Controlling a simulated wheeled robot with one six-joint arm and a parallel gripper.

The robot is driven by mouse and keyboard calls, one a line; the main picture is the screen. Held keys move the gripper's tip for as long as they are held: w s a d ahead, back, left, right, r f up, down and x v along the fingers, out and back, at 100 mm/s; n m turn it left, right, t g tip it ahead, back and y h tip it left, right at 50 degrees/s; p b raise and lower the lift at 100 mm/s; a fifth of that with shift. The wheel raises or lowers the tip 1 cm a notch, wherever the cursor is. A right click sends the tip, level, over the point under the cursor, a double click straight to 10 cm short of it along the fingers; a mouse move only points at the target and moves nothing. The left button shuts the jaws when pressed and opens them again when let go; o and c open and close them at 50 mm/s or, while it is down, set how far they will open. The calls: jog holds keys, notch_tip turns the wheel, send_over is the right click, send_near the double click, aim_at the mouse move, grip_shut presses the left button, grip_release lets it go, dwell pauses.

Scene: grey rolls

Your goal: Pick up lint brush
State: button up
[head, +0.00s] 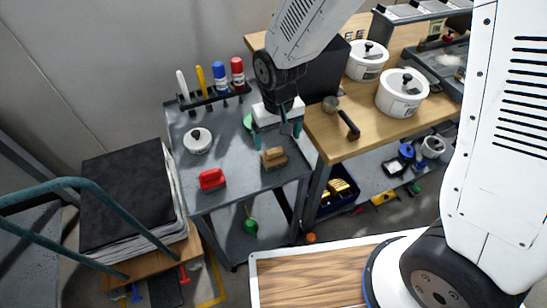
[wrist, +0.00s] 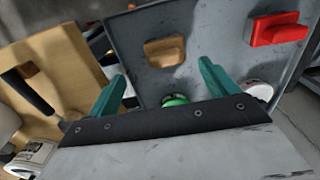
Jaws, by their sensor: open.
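My gripper (head: 277,137) is open and empty above the right part of the grey cart top (head: 232,185). Its teal fingertips also show in the wrist view (wrist: 163,72). A wooden-handled brush (head: 273,158) lies on the cart near its right edge, just in front of the fingers. In the wrist view this brush (wrist: 165,51) is beyond the fingertips, between their lines and apart from them. A red-handled block (head: 212,180) lies further left at the cart's front, and in the wrist view (wrist: 277,29) at upper right. I cannot tell for certain which is the lint brush.
A white lidded pot (head: 198,141) and a partly hidden green item (head: 248,122) share the cart. A rack (head: 215,97) of upright tools and bottles lines its back. A wooden counter (head: 340,155) with a ladle-like tool (head: 342,116) adjoins at right. The cart's front middle is clear.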

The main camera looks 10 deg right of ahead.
aim_at(274, 150)
jog(key=f, duration=0.5)
jog(key=a+f, duration=0.1)
jog(key=f, duration=0.2)
jog(key=shift+f, duration=0.25)
jog(key=c, duration=1.1)
